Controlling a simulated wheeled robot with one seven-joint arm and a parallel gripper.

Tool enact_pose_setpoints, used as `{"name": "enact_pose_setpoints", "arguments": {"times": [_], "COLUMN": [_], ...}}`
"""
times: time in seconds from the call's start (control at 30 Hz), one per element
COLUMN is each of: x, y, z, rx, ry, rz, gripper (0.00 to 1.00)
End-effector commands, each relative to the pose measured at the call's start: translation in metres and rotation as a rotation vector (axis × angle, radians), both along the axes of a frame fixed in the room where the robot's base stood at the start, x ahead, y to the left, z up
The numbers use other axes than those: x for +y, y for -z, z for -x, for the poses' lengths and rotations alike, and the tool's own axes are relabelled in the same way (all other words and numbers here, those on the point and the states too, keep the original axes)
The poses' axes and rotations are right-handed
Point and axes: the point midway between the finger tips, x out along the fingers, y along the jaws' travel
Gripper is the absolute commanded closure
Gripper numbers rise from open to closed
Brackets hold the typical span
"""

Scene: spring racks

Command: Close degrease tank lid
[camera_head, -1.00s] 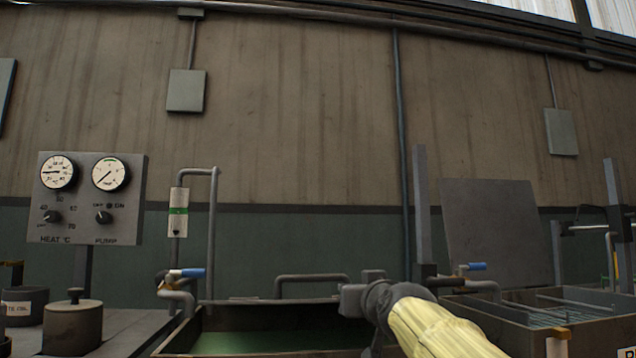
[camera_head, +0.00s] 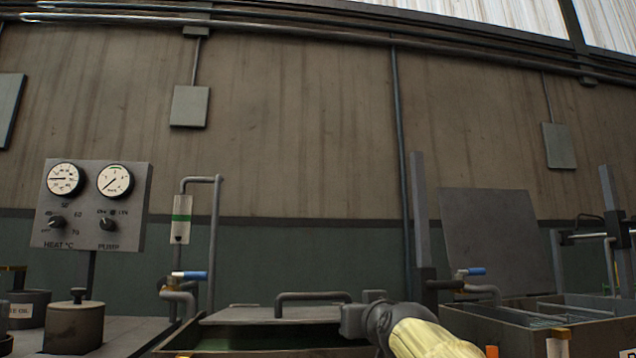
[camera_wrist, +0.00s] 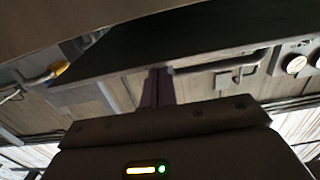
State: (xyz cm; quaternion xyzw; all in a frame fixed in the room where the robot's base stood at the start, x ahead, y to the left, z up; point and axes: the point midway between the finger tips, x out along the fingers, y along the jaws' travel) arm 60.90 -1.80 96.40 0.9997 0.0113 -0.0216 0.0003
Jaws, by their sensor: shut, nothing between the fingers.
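The tank with green liquid (camera_head: 235,343) is at the lower middle of the head view; no label on it is readable. Its grey lid (camera_head: 262,318), with a bar handle (camera_head: 313,296), is partly lowered, and a green gap shows below its near edge. My gripper (camera_head: 352,318) is at the lid's right side, with its fingertips hidden there. In the wrist view my shut fingers (camera_wrist: 159,85) reach up to the edge of a dark plate (camera_wrist: 165,50), apparently the lid. I cannot tell whether they touch it.
A second tank (camera_head: 530,325) stands to the right, with a raised lid (camera_head: 488,243) and a post (camera_head: 421,205). A gauge panel (camera_head: 92,205), a lidded pot (camera_head: 75,325) and a blue-handled valve (camera_head: 190,275) are at the left. The wall is behind.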

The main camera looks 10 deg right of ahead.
Motion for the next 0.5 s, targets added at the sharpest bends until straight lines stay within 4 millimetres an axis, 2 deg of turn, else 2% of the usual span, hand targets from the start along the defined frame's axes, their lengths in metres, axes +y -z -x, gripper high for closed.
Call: {"name": "enact_pose_setpoints", "arguments": {"times": [0.17, 0.5], "x": [0.0, 0.002], "y": [-0.003, -0.03], "z": [0.0, -0.002], "rx": [0.0, 0.0], "ry": [0.0, -0.003], "rz": [0.0, 0.0], "gripper": [1.0, 1.0]}}
